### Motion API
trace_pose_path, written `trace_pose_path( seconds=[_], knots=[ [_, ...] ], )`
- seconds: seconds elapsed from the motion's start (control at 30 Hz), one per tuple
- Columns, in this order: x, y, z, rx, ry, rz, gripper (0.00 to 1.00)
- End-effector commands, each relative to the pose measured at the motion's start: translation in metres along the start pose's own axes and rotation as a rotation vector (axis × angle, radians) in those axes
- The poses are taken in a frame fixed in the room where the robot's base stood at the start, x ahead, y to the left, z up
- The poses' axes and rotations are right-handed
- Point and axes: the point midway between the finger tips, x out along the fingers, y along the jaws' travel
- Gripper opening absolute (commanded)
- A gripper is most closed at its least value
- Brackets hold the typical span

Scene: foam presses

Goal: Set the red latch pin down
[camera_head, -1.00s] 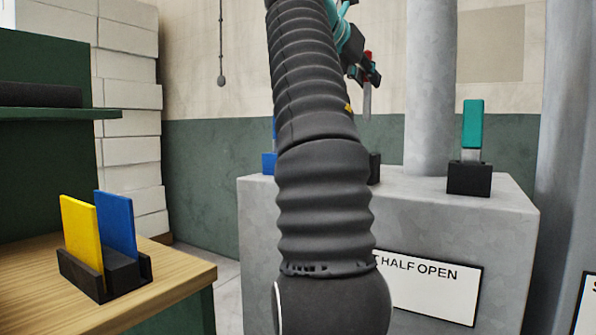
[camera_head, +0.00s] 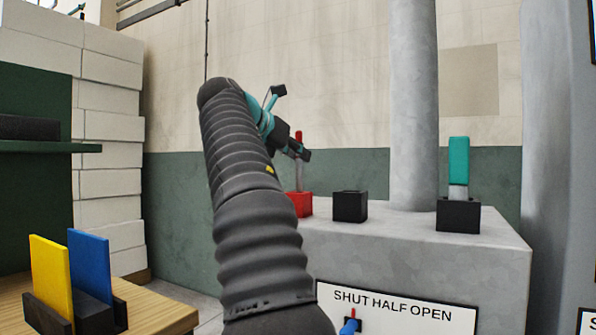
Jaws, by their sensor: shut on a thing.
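The red latch pin (camera_head: 299,172) hangs upright from my gripper (camera_head: 298,151), with its red handle up and its grey shank down. My gripper is shut on it near the handle. In the picture the shank's lower end meets the top of a red block (camera_head: 299,204) on the grey press body. I cannot tell whether the tip is inside the block or just above it. My arm covers the block's left side.
A black block (camera_head: 350,206) with nothing standing in it is right of the red block. A teal-handled pin (camera_head: 458,160) stands in another black block (camera_head: 458,216). A thick grey column (camera_head: 413,110) rises behind. Yellow (camera_head: 51,275) and blue (camera_head: 89,262) plates stand on a wooden bench.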

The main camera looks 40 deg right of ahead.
Motion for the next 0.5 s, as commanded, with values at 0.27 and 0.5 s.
trace_pose_path(
  seconds=[0.27,0.5],
  knots=[
    [0.005,-0.001,-0.013,-0.002,0.000,0.001,0.00],
    [0.012,-0.001,-0.030,0.000,-0.001,0.001,0.00]
  ],
)
